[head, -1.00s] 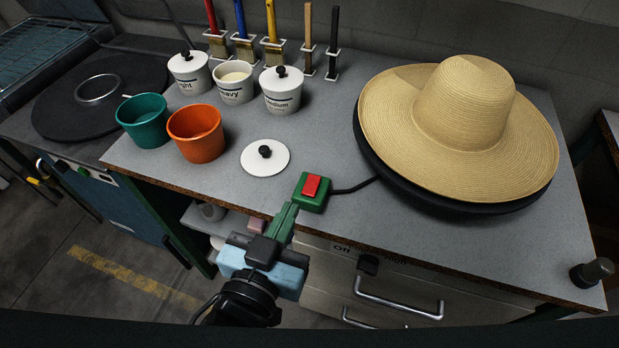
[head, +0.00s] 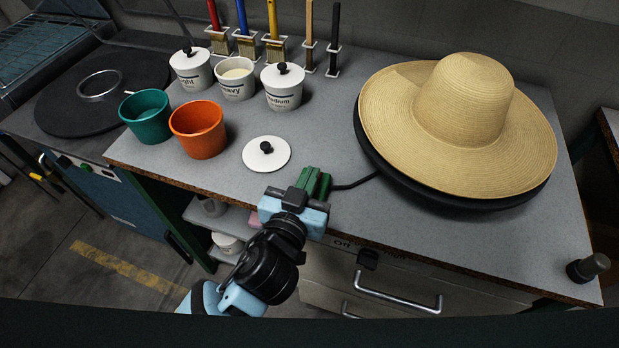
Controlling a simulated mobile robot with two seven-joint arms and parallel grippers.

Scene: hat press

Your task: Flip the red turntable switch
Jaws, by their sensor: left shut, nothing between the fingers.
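My left gripper (head: 308,178) is shut and empty, with its green fingers over the green switch box (head: 325,187) near the front edge of the worktop. The red switch on the box is hidden behind the gripper, so I cannot tell its position or whether the fingertips touch it. A black cable runs from the box to the black turntable (head: 392,178). A wide-brimmed straw hat (head: 465,110) rests on the turntable. My right gripper is not in view.
Left of the switch lie a white lid (head: 266,153), an orange cup (head: 198,130) and a teal cup (head: 146,116). White pots (head: 283,88) and hanging brushes (head: 274,48) stand behind. A drawer handle (head: 400,295) sticks out below the worktop's front edge.

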